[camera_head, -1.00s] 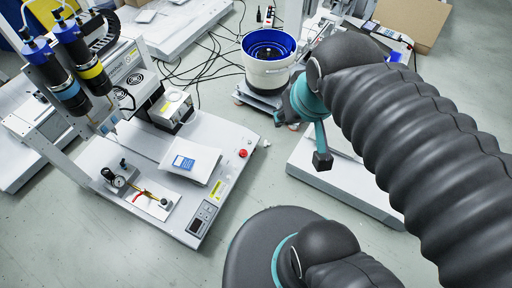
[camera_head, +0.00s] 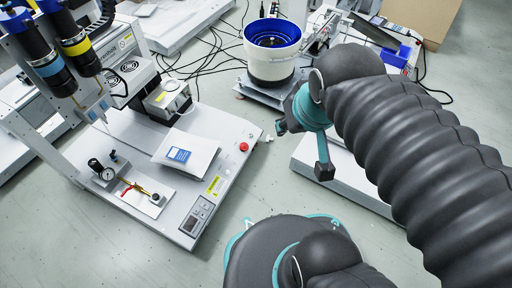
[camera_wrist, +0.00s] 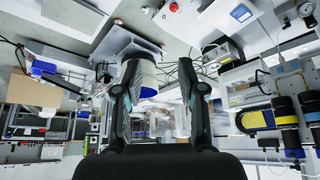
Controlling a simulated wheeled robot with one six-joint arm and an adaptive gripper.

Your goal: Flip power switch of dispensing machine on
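The dispensing machine (camera_head: 122,143) stands at the left in the head view. It has a white base plate, blue and yellow banded cylinders, a gauge and a small control panel (camera_head: 197,215) at its front corner. A red button (camera_head: 243,147) sits on its right edge. I cannot make out which part is the power switch. In the wrist view the machine shows upside down at the upper right, with its red button (camera_wrist: 173,7). My gripper (camera_wrist: 160,75) is open and empty, its fingers apart.
A white bucket with a blue bowl (camera_head: 271,62) stands on a low platform behind the machine's right side. Black cables lie on the floor there. A white platform (camera_head: 308,168) is partly behind my arm. Grey floor is open at the machine's front right.

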